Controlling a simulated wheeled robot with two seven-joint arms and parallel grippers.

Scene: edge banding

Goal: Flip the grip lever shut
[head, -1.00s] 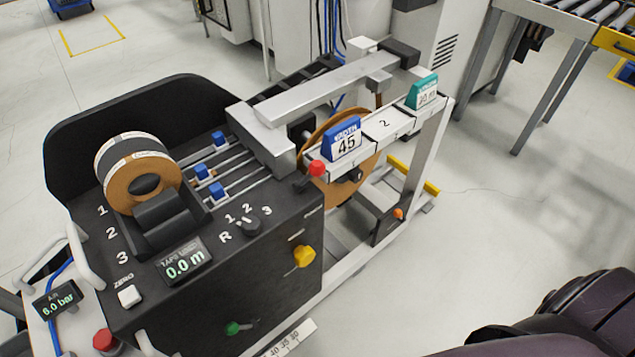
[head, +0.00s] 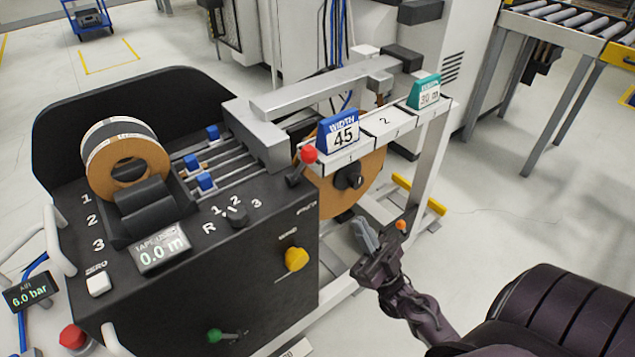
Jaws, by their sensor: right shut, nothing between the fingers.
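A black lever with a red ball knob (head: 309,154) sticks up at the right top corner of the dark machine. A lever with a green knob (head: 214,335) is low on the machine's front face. No label shows which one is the grip lever. My right gripper (head: 362,236) is shut and empty. In the picture it is below and right of the red knob, in front of the machine's right-hand frame, and looks apart from both levers. My left gripper is not in view.
A yellow knob (head: 297,259) and a rotary selector (head: 237,216) are on the machine (head: 250,275). The blue width card (head: 340,133) and green card (head: 424,92) stand on the rail above a brown reel (head: 365,175). Open floor lies to the right.

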